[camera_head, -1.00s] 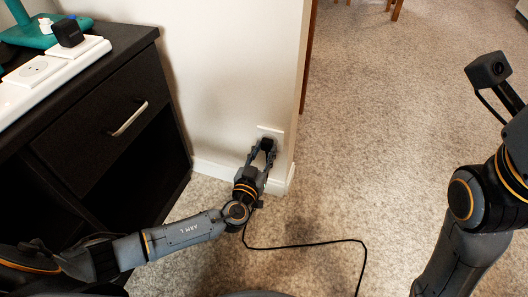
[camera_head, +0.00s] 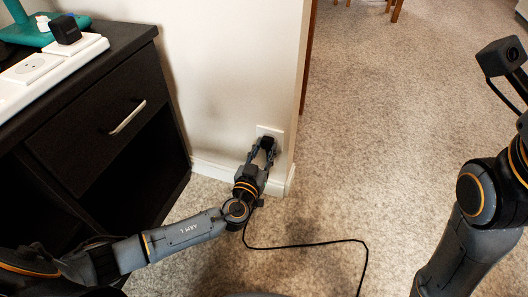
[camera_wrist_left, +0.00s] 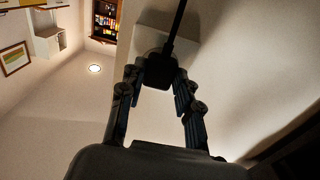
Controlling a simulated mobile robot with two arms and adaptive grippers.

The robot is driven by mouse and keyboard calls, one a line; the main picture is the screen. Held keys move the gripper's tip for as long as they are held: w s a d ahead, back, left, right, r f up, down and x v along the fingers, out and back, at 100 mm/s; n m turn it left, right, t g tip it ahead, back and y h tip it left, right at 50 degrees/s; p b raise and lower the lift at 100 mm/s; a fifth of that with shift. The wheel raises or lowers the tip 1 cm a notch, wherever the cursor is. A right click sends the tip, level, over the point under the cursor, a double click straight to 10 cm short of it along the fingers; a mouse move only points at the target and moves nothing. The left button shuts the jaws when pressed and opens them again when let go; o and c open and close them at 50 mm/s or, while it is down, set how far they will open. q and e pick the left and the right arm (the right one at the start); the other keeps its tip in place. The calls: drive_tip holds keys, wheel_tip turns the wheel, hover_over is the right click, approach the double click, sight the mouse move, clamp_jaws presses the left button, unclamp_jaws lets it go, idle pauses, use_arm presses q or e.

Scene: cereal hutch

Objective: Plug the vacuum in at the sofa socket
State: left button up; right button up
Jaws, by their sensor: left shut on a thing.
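My left gripper (camera_head: 262,157) is low at the wall, shut on the black vacuum plug (camera_head: 267,143). The plug is up against the white wall socket (camera_head: 270,131), near the wall's outer corner. In the left wrist view, the plug (camera_wrist_left: 160,70) sits between the two fingertips in front of the pale socket plate (camera_wrist_left: 193,48). Its cord (camera_wrist_left: 178,22) leads away from it. Whether the pins are fully in is hidden. The black cord (camera_head: 305,244) also lies on the carpet. The vacuum itself is not in view. My right gripper's fingers are out of view; only part of that arm shows.
A black cabinet (camera_head: 125,120) with a drawer stands left of the socket. On its top are a white power strip (camera_head: 52,62) with a black plug (camera_head: 65,31) and a teal lamp base (camera_head: 45,36). Carpet (camera_head: 400,110) right of the wall corner is clear.

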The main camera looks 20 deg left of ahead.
use_arm(q)
drive_tip(key=o, duration=1.3)
drive_tip(key=shift+w, duration=0.1)
drive_tip(key=shift+c, duration=0.2)
drive_tip(key=shift+s+f, duration=0.1)
drive_tip(key=shift+s, duration=0.45)
drive_tip(key=s, duration=1.1)
drive_tip(key=shift+a, duration=0.25)
